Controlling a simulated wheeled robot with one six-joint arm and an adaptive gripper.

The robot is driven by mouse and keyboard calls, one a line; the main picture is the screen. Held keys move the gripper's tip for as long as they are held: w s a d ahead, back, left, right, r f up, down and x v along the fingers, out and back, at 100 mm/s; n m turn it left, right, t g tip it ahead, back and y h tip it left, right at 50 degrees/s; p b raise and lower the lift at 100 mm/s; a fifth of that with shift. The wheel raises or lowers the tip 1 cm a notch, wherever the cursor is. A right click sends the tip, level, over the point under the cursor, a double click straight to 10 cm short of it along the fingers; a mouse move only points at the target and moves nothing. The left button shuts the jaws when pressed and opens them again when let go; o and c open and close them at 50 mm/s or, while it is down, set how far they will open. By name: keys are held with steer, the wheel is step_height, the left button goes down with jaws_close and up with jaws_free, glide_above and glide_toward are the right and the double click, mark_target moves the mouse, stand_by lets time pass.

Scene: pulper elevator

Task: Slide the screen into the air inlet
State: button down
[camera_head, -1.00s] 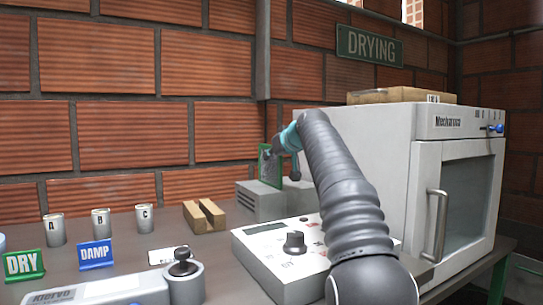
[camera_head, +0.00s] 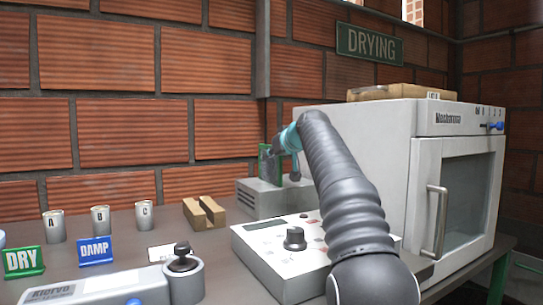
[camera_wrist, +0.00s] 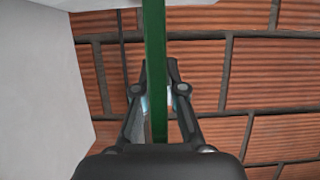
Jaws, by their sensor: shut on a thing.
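The screen (camera_head: 263,153) is a thin green-framed panel, upright above the grey vented box (camera_head: 246,198) at the back of the bench. My gripper (camera_head: 278,152) is shut on the screen. In the wrist view the screen (camera_wrist: 155,35) shows edge-on as a green strip between the two fingers of my gripper (camera_wrist: 158,85). No opening labelled as the air inlet can be made out; the vented box has slots on its front. My arm hides part of this box, and I cannot tell whether the screen's lower edge touches it.
A large white oven (camera_head: 380,140) stands close on the right, with a wooden board (camera_head: 400,92) on top. A control panel (camera_head: 265,240) with a knob lies in front. The brick wall is close behind.

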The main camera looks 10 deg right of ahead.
mark_target(271, 174)
steer(key=shift+f+b, duration=2.55)
steer(key=shift+f, duration=0.45)
steer(key=c, duration=1.2)
jaws_free()
steer(key=shift+r, duration=0.1)
steer(key=v, duration=1.2)
